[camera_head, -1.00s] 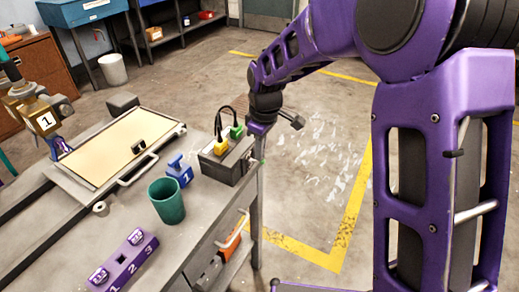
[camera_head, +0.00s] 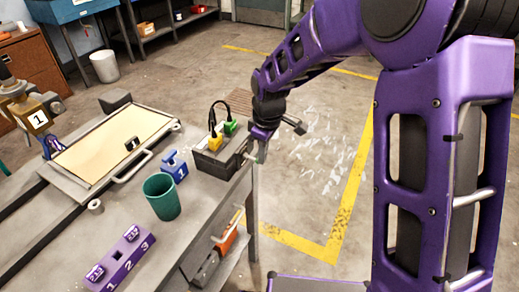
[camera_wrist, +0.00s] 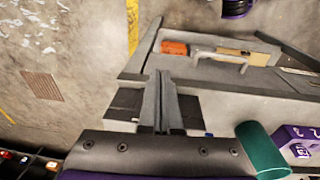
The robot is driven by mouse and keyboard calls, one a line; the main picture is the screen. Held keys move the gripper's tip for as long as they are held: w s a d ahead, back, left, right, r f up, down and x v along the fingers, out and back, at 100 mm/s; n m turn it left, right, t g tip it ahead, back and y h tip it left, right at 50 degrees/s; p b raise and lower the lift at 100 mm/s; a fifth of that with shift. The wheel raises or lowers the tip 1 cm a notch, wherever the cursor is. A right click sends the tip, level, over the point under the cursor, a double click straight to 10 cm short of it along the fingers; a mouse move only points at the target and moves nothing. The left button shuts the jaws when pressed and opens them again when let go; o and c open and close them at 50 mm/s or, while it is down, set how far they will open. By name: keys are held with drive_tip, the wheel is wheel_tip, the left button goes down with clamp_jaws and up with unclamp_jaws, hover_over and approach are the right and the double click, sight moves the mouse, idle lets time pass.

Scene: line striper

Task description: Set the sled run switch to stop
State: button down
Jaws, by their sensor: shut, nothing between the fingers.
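A dark box (camera_head: 212,158) with a yellow plug (camera_head: 215,139) and a green plug (camera_head: 230,126), joined by black cables, sits at the bench's right edge in the head view. It shows partly behind my fingers in the wrist view (camera_wrist: 125,104). I cannot make out a run switch or its setting in either view. My gripper (camera_wrist: 163,88) is shut and empty, its fingers in front of the box in the wrist view. In the head view my gripper (camera_head: 258,152) is beside the box's right end, partly hidden; contact cannot be told.
A tan-topped plate (camera_head: 105,148) with a handle lies on the grey bench (camera_head: 200,215). A green cup (camera_head: 162,197), a blue block (camera_head: 174,166) and a purple numbered block (camera_head: 118,258) stand near the box. Open floor lies right of the bench.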

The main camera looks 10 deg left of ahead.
drive_tip(key=shift+d+f, duration=0.2)
drive_tip(key=shift+f, duration=0.2)
drive_tip(key=shift+a, duration=0.1)
drive_tip(key=shift+w+a+r, duration=0.2)
drive_tip(key=shift+a+r, duration=0.15)
drive_tip(key=shift+a, duration=0.25)
drive_tip(key=shift+p, duration=0.3)
